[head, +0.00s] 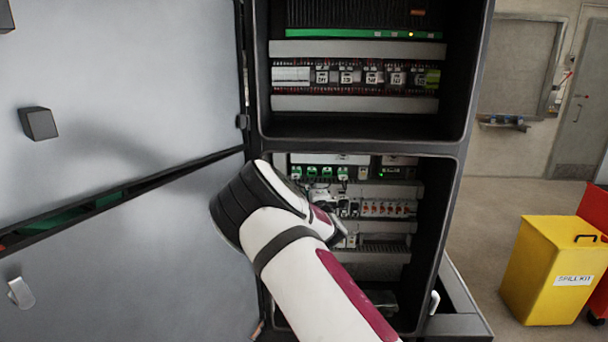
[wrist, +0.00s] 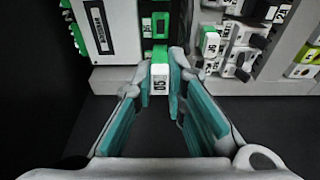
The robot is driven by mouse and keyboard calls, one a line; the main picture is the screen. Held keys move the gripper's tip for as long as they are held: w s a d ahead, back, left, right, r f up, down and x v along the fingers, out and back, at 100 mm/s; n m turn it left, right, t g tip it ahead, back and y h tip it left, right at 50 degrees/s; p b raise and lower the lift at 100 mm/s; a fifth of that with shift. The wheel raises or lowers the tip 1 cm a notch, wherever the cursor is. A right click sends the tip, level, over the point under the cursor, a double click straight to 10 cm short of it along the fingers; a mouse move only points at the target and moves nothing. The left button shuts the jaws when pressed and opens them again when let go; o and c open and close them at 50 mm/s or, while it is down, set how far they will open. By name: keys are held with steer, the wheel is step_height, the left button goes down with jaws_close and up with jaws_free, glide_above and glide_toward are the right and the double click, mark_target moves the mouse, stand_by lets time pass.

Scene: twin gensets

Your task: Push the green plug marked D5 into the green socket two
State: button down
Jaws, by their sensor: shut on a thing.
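The green plug marked D5 (wrist: 160,78) has a white labelled face and a green top, and it sits between the fingertips of my gripper (wrist: 160,86) in the wrist view. My gripper is shut on it, with teal pads on both sides. Directly beyond the plug is a green socket (wrist: 159,25) beside a white block. Whether plug and socket touch, I cannot tell. In the head view a row of green sockets (head: 312,173) shows in the lower cabinet bay, and my arm hides the gripper's tips and the plug.
Another green-topped plug, seemingly marked D6 (wrist: 211,43), stands just right of my gripper. A white module (wrist: 108,30) is at the left, and grey switches (wrist: 240,50) are at the right. The open cabinet door (head: 110,90) and a yellow spill-kit bin (head: 553,270) flank the cabinet.

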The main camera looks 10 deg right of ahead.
steer(key=shift+w+d+f+b, duration=0.1)
steer(key=shift+w+d+b, duration=0.2)
steer(key=shift+w+b, duration=0.45)
steer(key=shift+w+d+r+b, duration=0.1)
steer(key=shift+w+d+b, duration=0.25)
steer(key=shift+w, duration=0.7)
steer(key=shift+w+d+f+b, duration=0.1)
steer(key=shift+w+d+b, duration=0.15)
steer(key=shift+w+b, duration=0.5)
steer(key=shift+w+d+b, duration=0.25)
steer(key=shift+w+b, duration=0.2)
steer(key=shift+w, duration=0.35)
steer(key=shift+w+d+b, duration=0.2)
steer(key=shift+w+b, duration=0.25)
steer(key=shift+w, duration=0.3)
stand_by(0.7)
steer(key=c, duration=1.5)
jaws_free()
steer(key=shift+c, duration=0.2)
steer(key=shift+s, duration=0.1)
